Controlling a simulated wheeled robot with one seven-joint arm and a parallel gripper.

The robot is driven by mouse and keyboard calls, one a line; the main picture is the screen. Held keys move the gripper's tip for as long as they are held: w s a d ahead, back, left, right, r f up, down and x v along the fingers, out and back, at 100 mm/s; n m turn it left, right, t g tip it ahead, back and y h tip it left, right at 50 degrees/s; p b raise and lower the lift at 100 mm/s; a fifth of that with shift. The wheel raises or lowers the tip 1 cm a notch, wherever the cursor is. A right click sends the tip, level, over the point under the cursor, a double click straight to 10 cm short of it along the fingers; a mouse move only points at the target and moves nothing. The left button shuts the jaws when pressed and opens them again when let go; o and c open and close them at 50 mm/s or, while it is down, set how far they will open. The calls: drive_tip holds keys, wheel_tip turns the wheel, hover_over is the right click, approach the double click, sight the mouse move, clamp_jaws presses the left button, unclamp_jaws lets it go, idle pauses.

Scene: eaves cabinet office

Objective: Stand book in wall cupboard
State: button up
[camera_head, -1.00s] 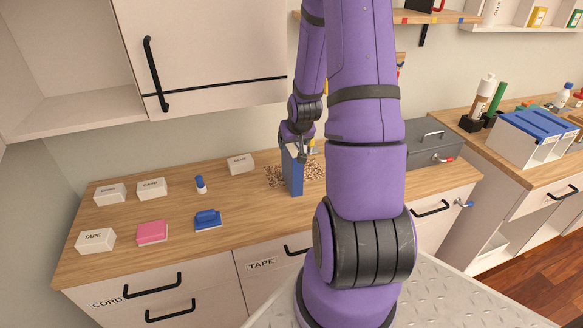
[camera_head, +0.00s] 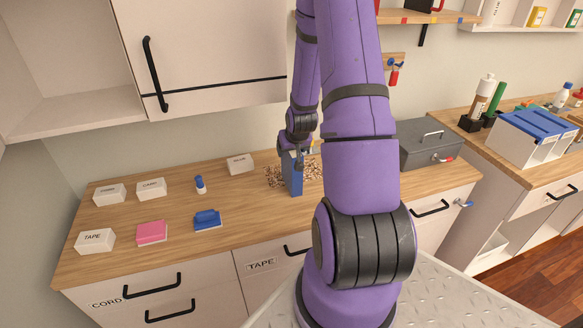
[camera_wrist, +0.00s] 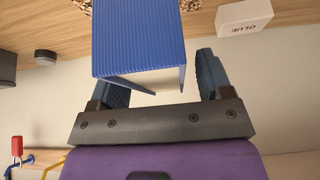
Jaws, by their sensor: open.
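The blue book (camera_head: 292,177) stands upright on the wooden counter in the head view. In the wrist view it is a ribbed blue block (camera_wrist: 140,45) reaching in from the top. My gripper (camera_wrist: 162,75) is open, with one finger on either side of the book's near end; I cannot tell if either touches it. In the head view my gripper (camera_head: 296,155) is at the book's top, partly hidden by its own wrist. The wall cupboard (camera_head: 75,112) is at upper left, with an open compartment and a door (camera_head: 205,50) with a black handle.
A speckled brown patch (camera_head: 312,172) lies behind the book. A grey box (camera_head: 425,145) is at right. My upper arm hides part of the counter.

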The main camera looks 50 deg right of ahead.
drive_tip(key=shift+f, duration=0.25)
idle(0.3)
clamp_jaws()
